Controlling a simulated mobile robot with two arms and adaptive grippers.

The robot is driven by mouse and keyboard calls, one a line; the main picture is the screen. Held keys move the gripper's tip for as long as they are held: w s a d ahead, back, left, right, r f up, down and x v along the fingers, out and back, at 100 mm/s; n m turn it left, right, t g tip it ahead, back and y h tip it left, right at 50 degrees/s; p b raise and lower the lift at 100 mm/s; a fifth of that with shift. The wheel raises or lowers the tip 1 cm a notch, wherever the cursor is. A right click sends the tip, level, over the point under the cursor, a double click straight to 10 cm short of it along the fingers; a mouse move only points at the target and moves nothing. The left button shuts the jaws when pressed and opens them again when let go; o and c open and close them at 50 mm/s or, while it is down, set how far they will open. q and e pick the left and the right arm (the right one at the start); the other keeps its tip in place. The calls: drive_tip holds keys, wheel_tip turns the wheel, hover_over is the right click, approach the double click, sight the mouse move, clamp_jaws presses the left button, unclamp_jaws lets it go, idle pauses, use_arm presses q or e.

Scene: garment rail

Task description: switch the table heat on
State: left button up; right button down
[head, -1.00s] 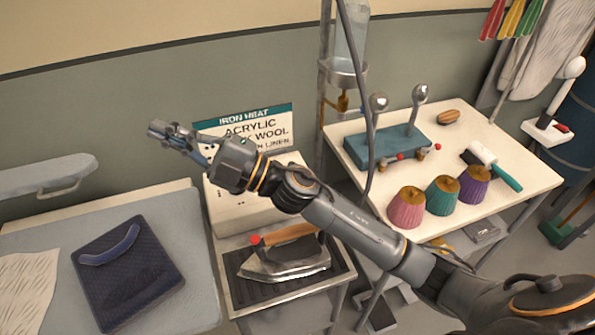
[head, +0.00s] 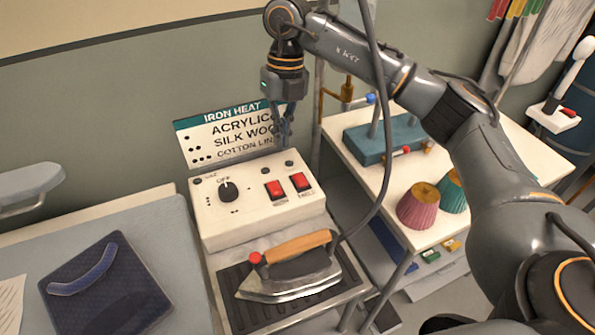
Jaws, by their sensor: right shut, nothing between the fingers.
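The white control box (head: 262,222) stands behind the iron, with a dial (head: 228,191) marked OFF and two red rocker switches, a left one (head: 274,190) and a right one (head: 300,181). The small labels under the switches are too blurred to read, so I cannot tell which is the table heat. Small dark round spots show above the switches. My right gripper (head: 284,142) points down in front of the sign's right end, above and behind the switches in the picture. It is shut and empty, apart from both switches. My left gripper is out of view.
The iron (head: 290,280) rests on a dark ribbed stand in front of the box, its grey cord (head: 382,130) rising past my right arm. The iron heat sign (head: 225,136) stands behind. The padded table (head: 165,240) is left; a white side table (head: 345,150) is right.

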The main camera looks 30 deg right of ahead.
drive_tip(key=r+h, duration=0.2)
hover_over(302, 184)
drive_tip(key=w, duration=0.2)
drive_tip(key=shift+d+f+m, duration=0.15)
drive_tip(key=shift+f+m, duration=0.05)
drive_tip(key=shift+m, duration=0.2)
drive_tip(key=shift+f, duration=0.1)
drive_tip(key=f+p, duration=0.1)
drive_tip(key=f, duration=0.3)
drive_tip(key=s+f+p, duration=0.1)
drive_tip(key=f, duration=0.4)
drive_tip(key=f+p, duration=0.1)
drive_tip(key=f, duration=0.3)
drive_tip(key=shift+s+f, duration=0.3)
drive_tip(key=shift+f, duration=0.1)
